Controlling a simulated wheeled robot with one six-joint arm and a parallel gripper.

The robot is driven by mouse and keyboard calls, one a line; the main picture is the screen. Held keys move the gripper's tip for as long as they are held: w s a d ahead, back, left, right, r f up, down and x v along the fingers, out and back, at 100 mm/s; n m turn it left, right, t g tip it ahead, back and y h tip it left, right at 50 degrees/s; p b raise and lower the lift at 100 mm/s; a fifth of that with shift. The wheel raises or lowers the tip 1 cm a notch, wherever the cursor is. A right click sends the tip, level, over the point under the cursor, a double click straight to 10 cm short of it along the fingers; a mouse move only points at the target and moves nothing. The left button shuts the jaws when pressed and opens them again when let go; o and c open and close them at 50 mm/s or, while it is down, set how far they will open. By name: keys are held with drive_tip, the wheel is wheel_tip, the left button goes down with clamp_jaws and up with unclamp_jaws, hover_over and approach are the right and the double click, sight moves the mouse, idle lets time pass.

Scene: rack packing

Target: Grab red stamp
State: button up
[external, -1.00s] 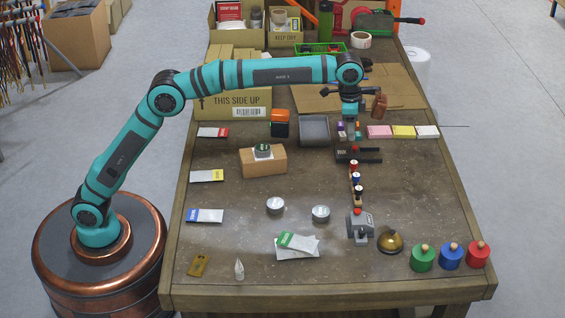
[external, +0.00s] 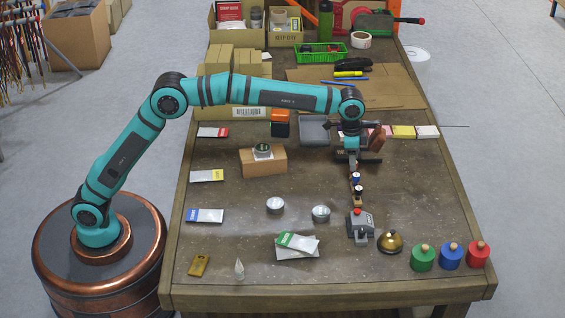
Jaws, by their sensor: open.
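A short row of small stamps stands on the right half of the table. The blue stamp (external: 356,178) and the dark stamp (external: 358,190) show in it. The red stamp, at the far end of this row, is hidden behind my gripper. My gripper (external: 352,164) points down over that far end and is open. I cannot tell whether its fingers are around the red stamp or touching it.
A grey device with a red button (external: 360,224) and a brass bell (external: 390,242) stand nearer the front. Green (external: 422,258), blue (external: 451,257) and red (external: 477,254) pots line the front right.

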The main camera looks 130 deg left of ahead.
wheel_tip(320, 180, down, 3)
drive_tip(key=shift+w+r, duration=0.15)
drive_tip(key=c, duration=1.1)
drive_tip(key=shift+o, duration=0.2)
